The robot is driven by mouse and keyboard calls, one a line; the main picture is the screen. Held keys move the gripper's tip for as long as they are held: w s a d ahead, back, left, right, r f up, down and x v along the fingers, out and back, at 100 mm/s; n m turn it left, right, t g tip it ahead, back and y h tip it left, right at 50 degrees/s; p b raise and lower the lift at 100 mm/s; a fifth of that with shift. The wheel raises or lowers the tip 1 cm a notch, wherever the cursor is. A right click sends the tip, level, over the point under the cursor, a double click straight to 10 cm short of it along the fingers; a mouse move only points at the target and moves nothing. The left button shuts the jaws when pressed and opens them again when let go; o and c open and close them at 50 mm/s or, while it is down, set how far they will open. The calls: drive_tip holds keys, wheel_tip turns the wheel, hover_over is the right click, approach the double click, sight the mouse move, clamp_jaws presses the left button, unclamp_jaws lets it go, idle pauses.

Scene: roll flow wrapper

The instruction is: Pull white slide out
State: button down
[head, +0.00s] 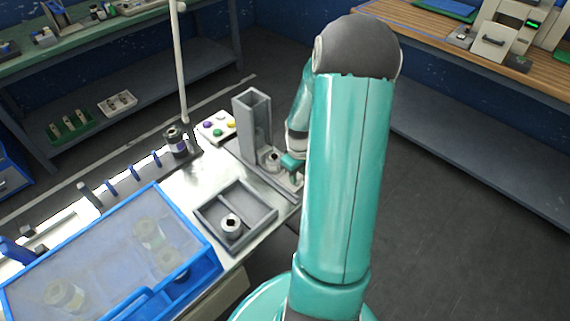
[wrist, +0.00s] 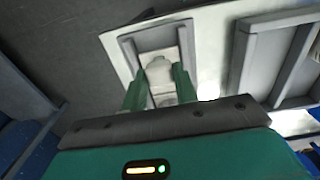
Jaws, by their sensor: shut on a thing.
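The white slide (wrist: 158,72) lies between my fingers in the wrist view, inside a grey channel (wrist: 128,52). My gripper (wrist: 160,90) is shut on its pale raised part, with a green finger on each side. In the head view my gripper (head: 293,162) is low beside the foot of a grey upright chute (head: 250,128). A small pale roll (head: 272,158) sits at the chute's foot. My arm hides part of this area, and the slide's far end is hard to make out.
A grey tray (head: 207,211) with a pale roll (head: 231,228) stands in front of the chute. A blue-framed clear cover (head: 110,250) is at the lower left. A panel with coloured buttons (head: 216,127) is behind. Open floor (head: 450,190) lies right.

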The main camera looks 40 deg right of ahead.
drive_tip(key=shift+s, duration=0.4)
drive_tip(key=c, duration=1.1)
unclamp_jaws()
drive_tip(key=shift+s, duration=0.15)
drive_tip(key=shift+w, duration=0.2)
drive_tip(key=shift+r, duration=0.6)
wheel_tip(320, 180, up, 13)
drive_tip(key=shift+f, duration=0.2)
